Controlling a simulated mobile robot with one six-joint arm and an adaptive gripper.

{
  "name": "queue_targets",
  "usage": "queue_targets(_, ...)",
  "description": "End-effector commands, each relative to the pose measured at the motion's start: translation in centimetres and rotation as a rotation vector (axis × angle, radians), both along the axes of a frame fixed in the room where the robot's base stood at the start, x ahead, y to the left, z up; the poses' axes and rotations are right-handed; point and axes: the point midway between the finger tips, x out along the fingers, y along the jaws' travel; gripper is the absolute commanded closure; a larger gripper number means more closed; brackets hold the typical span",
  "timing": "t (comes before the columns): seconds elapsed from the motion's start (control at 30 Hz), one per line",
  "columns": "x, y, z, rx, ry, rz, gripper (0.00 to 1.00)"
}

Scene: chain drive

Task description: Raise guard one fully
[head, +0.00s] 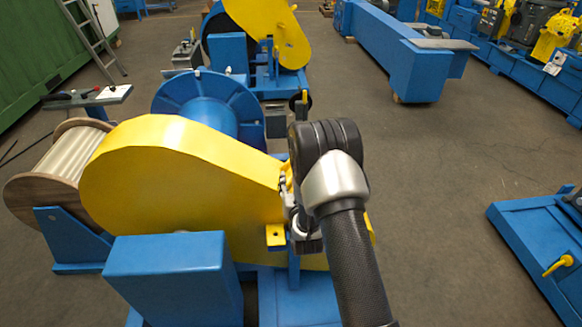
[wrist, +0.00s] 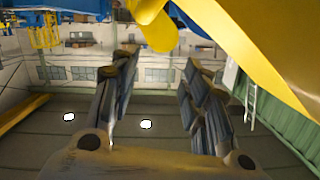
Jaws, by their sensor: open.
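A large yellow guard (head: 180,185) covers the near blue machine. It is wide and rounded at the left and narrows to the right. A yellow tab (head: 276,237) sticks out on its near face. A second yellow guard (head: 262,22) stands on a machine farther back. I cannot tell which is guard one. My gripper (head: 297,212) is at the narrow right end of the near guard, mostly hidden by my arm. In the wrist view its fingers (wrist: 160,65) are apart with nothing between them. Yellow guard surface (wrist: 275,45) and a rounded yellow part (wrist: 155,28) show above them.
A blue box (head: 170,270) stands in front of the near guard. A wooden cable reel (head: 60,165) and a blue flanged drum (head: 170,95) are left and behind. A blue frame (head: 540,250) is at the right. Open floor (head: 440,170) lies between it and my arm.

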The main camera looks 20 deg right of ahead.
Motion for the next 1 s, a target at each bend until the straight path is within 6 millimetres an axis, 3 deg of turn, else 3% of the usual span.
queue_targets(0.03,-0.8,-0.5,-2.5,-0.003,-0.026,-0.011,0.57)
queue_targets(0.13,-2.1,-0.9,-4.8,-0.012,-0.088,-0.026,0.57)
queue_targets(0.3,-3.5,-1.2,-6.5,-0.025,-0.149,-0.037,0.57)
queue_targets(0.43,-3.1,-1.5,-6.6,-0.028,-0.161,-0.039,0.57)
queue_targets(0.57,-1.4,-2.0,-6.6,-0.027,-0.163,-0.039,0.57)
queue_targets(1.0,7.8,-4.6,-6.7,-0.028,-0.161,-0.039,0.57)
